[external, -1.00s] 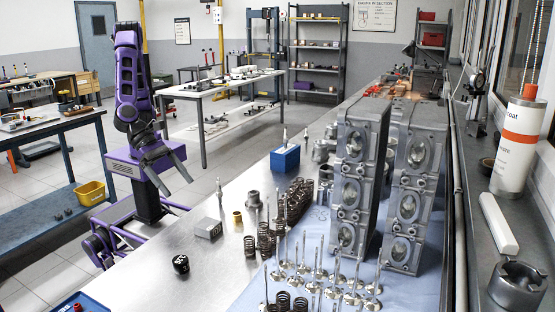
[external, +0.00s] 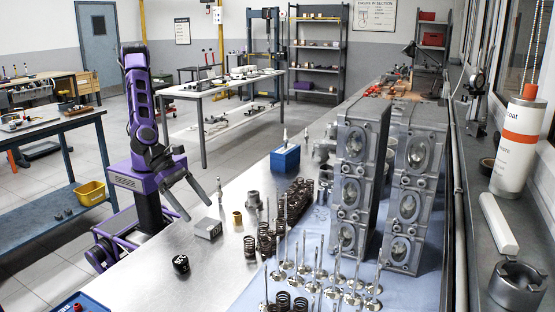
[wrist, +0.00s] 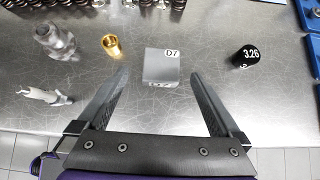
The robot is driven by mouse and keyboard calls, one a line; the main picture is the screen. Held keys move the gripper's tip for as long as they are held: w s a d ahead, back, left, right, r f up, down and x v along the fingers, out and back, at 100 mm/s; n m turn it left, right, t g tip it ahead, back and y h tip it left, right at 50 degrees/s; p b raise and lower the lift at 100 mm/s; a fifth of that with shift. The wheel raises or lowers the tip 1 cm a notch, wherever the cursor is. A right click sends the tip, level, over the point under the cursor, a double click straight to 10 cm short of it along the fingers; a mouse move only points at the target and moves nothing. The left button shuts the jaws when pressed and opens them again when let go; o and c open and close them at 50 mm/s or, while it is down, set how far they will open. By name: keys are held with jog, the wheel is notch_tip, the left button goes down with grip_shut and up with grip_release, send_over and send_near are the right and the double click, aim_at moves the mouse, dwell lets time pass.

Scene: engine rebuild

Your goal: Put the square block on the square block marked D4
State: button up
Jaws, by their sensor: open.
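A grey square block (external: 208,229) lies on the metal bench near its left edge. In the wrist view this block (wrist: 161,67) reads D7 on its top and stands ahead, in the gap between the fingertips. My gripper (external: 198,210) is open and empty, with its fingers pointing at the bench, just left of the block in the external view. In the wrist view my gripper (wrist: 158,80) has a finger on either side of the block's line, with gaps to both. I see no block whose mark reads D4.
A brass bush (wrist: 111,45) and a metal fitting (wrist: 55,40) lie left of the block; a black cylinder marked 3.26 (wrist: 244,61) stands right. A blue holder (external: 285,158), springs (external: 264,240), valves (external: 335,285) and engine castings (external: 360,180) crowd the bench beyond.

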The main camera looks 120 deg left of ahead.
aim_at(206, 223)
jog(key=x, duration=0.2)
jog(key=b+x, duration=0.1)
jog(key=x, duration=0.1)
jog(key=shift+d+f, duration=0.1)
jog(key=shift+f, duration=0.3)
jog(key=shift+w+f, duration=0.25)
jog(key=shift+w, duration=0.05)
jog(key=shift+r, duration=0.1)
grip_shut()
